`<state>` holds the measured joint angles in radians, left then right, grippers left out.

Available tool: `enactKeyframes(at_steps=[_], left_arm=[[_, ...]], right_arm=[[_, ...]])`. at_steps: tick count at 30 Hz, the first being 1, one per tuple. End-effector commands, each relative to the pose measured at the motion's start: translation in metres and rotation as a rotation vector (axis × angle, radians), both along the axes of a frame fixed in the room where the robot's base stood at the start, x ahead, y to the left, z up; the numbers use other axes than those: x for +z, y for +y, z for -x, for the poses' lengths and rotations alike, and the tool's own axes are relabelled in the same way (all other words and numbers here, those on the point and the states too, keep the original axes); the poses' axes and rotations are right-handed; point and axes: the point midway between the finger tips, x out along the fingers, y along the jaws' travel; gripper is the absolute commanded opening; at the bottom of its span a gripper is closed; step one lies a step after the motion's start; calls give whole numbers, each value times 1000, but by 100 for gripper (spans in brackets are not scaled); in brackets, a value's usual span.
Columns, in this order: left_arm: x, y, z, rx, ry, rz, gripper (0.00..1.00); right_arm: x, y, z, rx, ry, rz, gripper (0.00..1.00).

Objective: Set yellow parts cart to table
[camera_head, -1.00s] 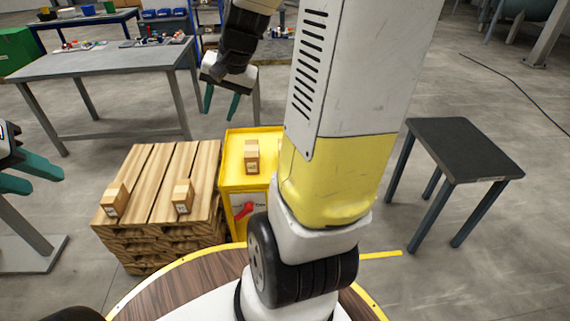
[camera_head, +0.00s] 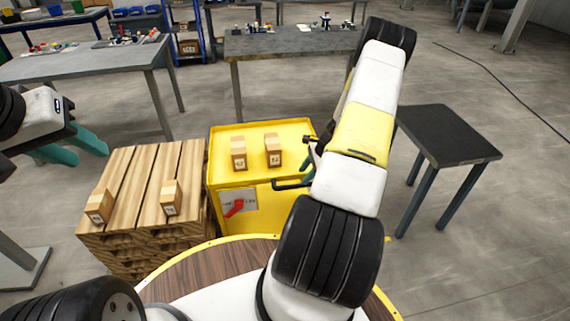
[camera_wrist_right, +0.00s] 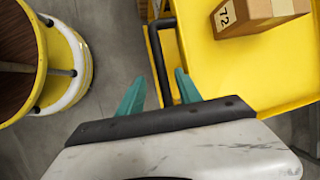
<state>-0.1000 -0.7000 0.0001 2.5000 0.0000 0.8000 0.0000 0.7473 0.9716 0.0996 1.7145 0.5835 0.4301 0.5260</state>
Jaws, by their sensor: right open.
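The yellow parts cart (camera_head: 222,172) stands in the middle of the head view, right of a pallet stack, with two small cardboard boxes on top. My right gripper (camera_head: 308,168) is at the handle, largely hidden by my arm. In the right wrist view my right gripper (camera_wrist_right: 160,90) is open, its teal fingers apart on either side of the handle bar (camera_wrist_right: 160,55); contact cannot be told. My left gripper (camera_head: 78,148) is open and empty at the far left. A dark table (camera_head: 445,135) stands right of the cart.
The wooden pallet stack (camera_head: 145,190) with two boxes stands close to the cart's left. Grey worktables stand at the back left (camera_head: 90,65) and behind the cart (camera_head: 285,42). Floor (camera_head: 270,95) is clear between the cart and the back table.

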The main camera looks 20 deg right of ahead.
Motion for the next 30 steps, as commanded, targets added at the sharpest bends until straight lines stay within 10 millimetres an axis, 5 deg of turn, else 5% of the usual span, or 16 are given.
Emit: enactKeyframes(at_steps=[12,24,30], left_arm=[[0,0,0,0,0,0,36],[0,0,0,0,0,0,36],[0,0,0,0,0,0,36]], right_arm=[[-55,21,-16,5,0,0,41],[-64,25,-19,5,-1,1,41],[-64,25,-19,5,-1,0,4]])
